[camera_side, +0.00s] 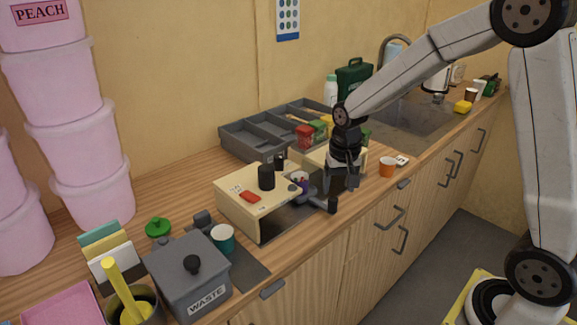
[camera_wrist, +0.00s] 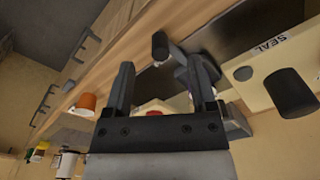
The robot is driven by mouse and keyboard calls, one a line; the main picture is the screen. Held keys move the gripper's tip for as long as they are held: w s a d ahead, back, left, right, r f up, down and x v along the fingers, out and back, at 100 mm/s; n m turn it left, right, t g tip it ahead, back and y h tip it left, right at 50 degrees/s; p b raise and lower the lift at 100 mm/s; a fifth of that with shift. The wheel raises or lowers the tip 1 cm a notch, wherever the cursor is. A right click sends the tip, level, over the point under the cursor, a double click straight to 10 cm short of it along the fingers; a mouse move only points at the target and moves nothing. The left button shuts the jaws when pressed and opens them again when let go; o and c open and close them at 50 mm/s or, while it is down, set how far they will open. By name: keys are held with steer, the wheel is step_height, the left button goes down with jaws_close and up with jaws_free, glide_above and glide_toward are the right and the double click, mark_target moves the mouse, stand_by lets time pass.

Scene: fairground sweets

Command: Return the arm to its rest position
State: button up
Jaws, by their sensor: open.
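My gripper (camera_side: 343,187) points down over the front part of the wooden counter (camera_side: 285,243), just right of a cream box-shaped station (camera_side: 240,212). In the wrist view my gripper (camera_wrist: 160,78) shows two dark fingers standing apart. Nothing is held between them. A grey lever with a black knob (camera_side: 333,205) extends from the station close to the fingers; the knob also shows beyond them in the wrist view (camera_wrist: 160,45). I cannot tell whether a finger touches the lever.
An orange cup (camera_side: 387,168) stands right of my gripper near the counter edge. A grey compartment tray (camera_side: 238,143) lies behind. A black cylinder (camera_side: 266,176) tops the station. A grey waste bin (camera_side: 185,272) and teal cup (camera_side: 222,240) stand front left. Space above the counter is open.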

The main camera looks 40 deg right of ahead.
steer(key=s+a+f+n+t, duration=0.1)
steer(key=s+a+n, duration=0.1)
steer(key=s, duration=0.4)
steer(key=s+a+f+n+t, duration=0.1)
steer(key=s+a+n, duration=0.2)
steer(key=s+n, duration=0.2)
steer(key=shift+s+a, duration=0.2)
steer(key=shift+s, duration=0.15)
stand_by(1.0)
